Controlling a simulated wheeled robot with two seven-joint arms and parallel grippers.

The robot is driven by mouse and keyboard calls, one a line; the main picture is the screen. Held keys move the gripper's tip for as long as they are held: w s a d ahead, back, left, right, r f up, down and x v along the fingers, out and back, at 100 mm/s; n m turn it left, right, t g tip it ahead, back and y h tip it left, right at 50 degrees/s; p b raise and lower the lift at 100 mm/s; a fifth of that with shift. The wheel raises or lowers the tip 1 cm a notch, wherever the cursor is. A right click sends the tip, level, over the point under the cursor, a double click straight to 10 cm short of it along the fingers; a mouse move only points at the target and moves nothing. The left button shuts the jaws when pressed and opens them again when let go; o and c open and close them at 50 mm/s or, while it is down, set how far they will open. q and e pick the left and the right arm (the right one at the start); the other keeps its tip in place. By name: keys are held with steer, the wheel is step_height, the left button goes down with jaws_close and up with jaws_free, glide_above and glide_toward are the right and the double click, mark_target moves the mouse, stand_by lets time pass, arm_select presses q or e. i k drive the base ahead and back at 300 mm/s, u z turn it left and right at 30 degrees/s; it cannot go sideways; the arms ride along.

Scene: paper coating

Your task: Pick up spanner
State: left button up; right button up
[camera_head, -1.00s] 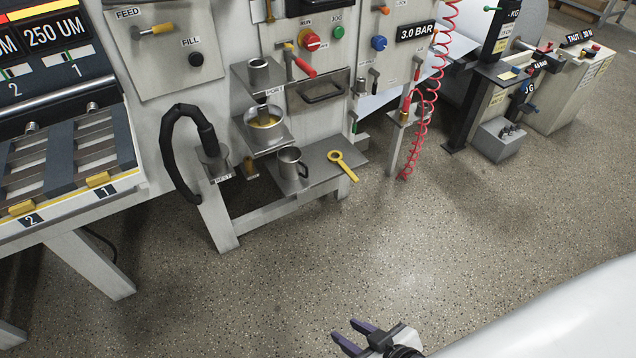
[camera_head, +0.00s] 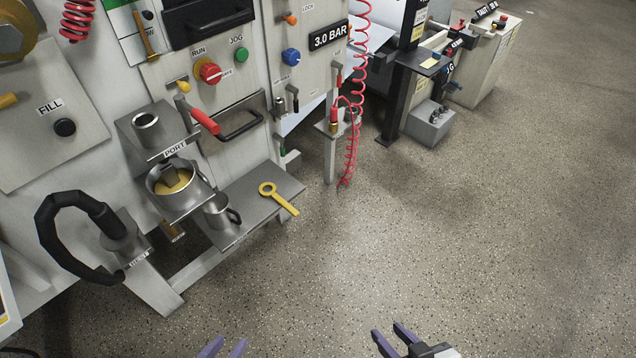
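The yellow spanner (camera_head: 279,198) lies on the low grey metal shelf (camera_head: 262,212) at the machine's front. Its ring end points to the back left and its handle to the front right. My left gripper (camera_head: 224,348) shows only its two purple fingertips at the bottom edge, apart and empty. My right gripper (camera_head: 394,338) is at the bottom, right of centre, its purple fingers apart with nothing between them. Both grippers are well short of the spanner, over the floor in the picture.
A steel mug (camera_head: 217,212) stands on the shelf left of the spanner. A pot of yellow liquid (camera_head: 176,190) and a black hose (camera_head: 62,237) are further left. A red coiled hose (camera_head: 354,130) hangs right of the shelf. The floor (camera_head: 450,230) in front is open.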

mark_target(273, 193)
steer(key=u, duration=0.05)
steer(key=i, duration=1.2)
steer(key=u, duration=0.65)
